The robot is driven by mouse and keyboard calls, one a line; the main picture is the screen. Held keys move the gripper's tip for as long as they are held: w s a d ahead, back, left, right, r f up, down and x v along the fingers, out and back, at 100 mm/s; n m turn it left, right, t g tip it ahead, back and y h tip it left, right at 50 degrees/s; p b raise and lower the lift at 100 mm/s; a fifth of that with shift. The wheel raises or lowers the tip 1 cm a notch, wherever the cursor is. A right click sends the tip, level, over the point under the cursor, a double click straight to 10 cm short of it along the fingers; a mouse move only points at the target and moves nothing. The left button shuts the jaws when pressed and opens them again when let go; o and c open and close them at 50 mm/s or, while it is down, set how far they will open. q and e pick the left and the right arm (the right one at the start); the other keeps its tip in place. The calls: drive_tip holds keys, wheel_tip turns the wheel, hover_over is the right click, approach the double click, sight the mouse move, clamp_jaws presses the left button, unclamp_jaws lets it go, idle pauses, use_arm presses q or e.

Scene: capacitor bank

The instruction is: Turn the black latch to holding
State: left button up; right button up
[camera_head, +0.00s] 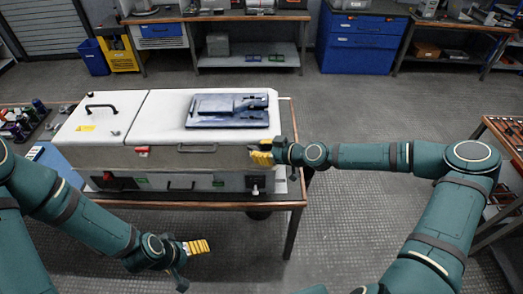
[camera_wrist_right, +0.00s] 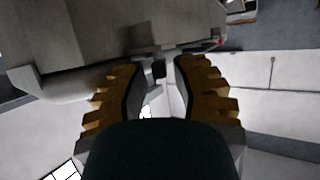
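A grey-white capacitor bank cabinet (camera_head: 165,158) stands on the table. My right gripper (camera_head: 262,154) is at the cabinet's upper front right corner, with its yellow fingers pointing at it. In the right wrist view the right gripper (camera_wrist_right: 158,76) is open, and a small black piece (camera_wrist_right: 158,69), which looks like the latch, sits between the fingertips with gaps on both sides. In the head view the gripper hides that spot. A black switch-like part (camera_head: 255,189) shows lower on the front. My left gripper (camera_head: 197,247) hangs in front of the table; its opening is unclear.
A blue-grey device (camera_head: 228,110) lies on the cabinet's lid. A black handle (camera_head: 101,108) and a red part (camera_head: 142,152) are on the cabinet's left portion. Small bottles (camera_head: 22,122) stand at the left. The floor right of the table is clear beneath my right arm.

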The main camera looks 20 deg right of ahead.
drive_tip(key=shift+o, duration=0.3)
clamp_jaws()
drive_tip(key=shift+s+m+t+h, duration=0.15)
drive_tip(key=shift+m+t+h, duration=0.15)
drive_tip(key=shift+m+h, duration=0.1)
drive_tip(key=shift+s+a+r+m+t+h+b, duration=0.1)
drive_tip(key=shift+a+m+t+h+b, duration=0.35)
drive_tip(key=shift+m+h+b, duration=1)
drive_tip(key=shift+s+a+f+m+t+h+b, duration=0.1)
drive_tip(key=shift+a+m+t+h+b, duration=0.4)
drive_tip(key=shift+m+h, duration=1.75)
drive_tip(key=shift+a+r+m+t+h+b, duration=0.1)
drive_tip(key=shift+a+m+t+h+b, duration=0.35)
drive_tip(key=shift+m+h+b, duration=1.05)
drive_tip(key=shift+d+m+h+p, duration=0.15)
drive_tip(key=shift+m+h+p, duration=0.15)
drive_tip(key=shift+h, duration=0.4)
